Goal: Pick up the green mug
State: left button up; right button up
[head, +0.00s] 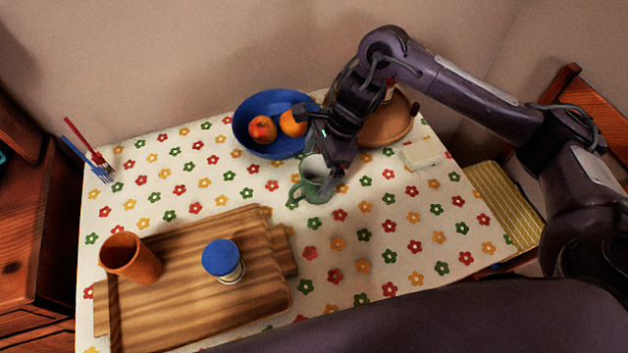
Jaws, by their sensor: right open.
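The green mug (314,190) stands upright on the flowered tablecloth, with its handle toward the left. My right gripper (325,176) is at the mug from above, with its fingers by the rim. It is open. I cannot tell whether a finger is inside the mug or touching it, as the gripper hides part of the rim. My left gripper is not in view.
Behind the mug is a blue bowl (245,130) with fruit, and a brown wooden dish (398,128) is behind my gripper. A butter-coloured block (422,154) lies right. Wooden boards (190,296) hold an orange cup (131,258) and a blue-lidded jar (221,260). The cloth's right front is clear.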

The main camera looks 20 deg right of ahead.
aim_at(311, 179)
jog(key=x, duration=0.4)
jog(key=shift+s+f, duration=0.2)
jog(key=shift+f, duration=0.35)
jog(key=c, duration=1.3)
jog(key=shift+o, duration=0.2)
jog(key=shift+w+r, duration=0.1)
jog(key=shift+r, duration=0.1)
